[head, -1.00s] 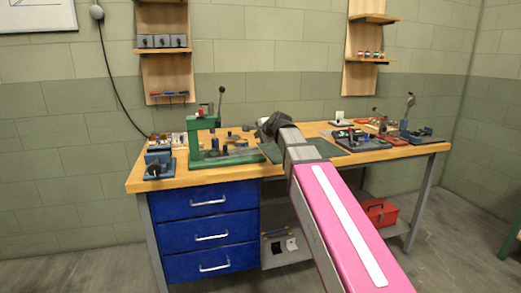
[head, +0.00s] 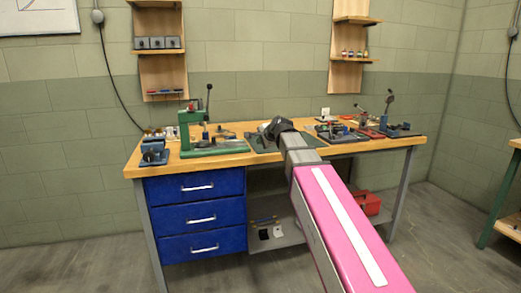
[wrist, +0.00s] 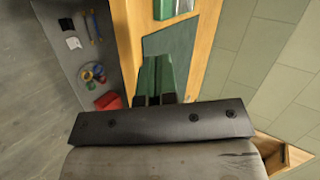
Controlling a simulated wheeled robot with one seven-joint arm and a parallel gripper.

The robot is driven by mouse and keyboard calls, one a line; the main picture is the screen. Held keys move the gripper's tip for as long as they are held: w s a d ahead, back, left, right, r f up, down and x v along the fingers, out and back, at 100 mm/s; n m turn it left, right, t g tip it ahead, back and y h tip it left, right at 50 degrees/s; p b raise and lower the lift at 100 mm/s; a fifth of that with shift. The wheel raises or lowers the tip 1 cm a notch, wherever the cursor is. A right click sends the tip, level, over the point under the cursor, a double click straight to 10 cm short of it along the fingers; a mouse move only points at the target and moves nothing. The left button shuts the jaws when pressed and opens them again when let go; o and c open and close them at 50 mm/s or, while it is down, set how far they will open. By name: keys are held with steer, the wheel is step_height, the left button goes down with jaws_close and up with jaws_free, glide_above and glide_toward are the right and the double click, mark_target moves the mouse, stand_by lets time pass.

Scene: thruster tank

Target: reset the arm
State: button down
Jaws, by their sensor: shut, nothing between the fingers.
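In the head view my pink and grey arm reaches forward to the workbench (head: 240,159). The wrist is over the middle of the bench top, and the fingertips are hidden there.
A green press (head: 190,130) and a blue vise (head: 153,152) stand on the bench's left part. Several tools crowd its right part, including a blue lever device (head: 396,129). Blue drawers (head: 200,215) and a red toolbox (head: 367,203) are below. Floor at left is clear.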

steer(key=s+d+f+n+g+h, duration=0.2)
steer(key=s+d+f, duration=0.4)
steer(key=f, duration=0.7)
steer(key=s+d+f+n+g+h, duration=0.2)
steer(key=s+d+f+n+g, duration=0.2)
steer(key=s+f, duration=0.7)
steer(key=s+d+f+n+g+h, duration=0.2)
steer(key=s+d+f+n, duration=0.3)
steer(key=f, duration=1)
steer(key=s+d+g, duration=0.1)
steer(key=s+d, duration=0.2)
steer(key=s, duration=0.1)
steer(key=shift+d+g, duration=0.3)
steer(key=shift+d, duration=0.1)
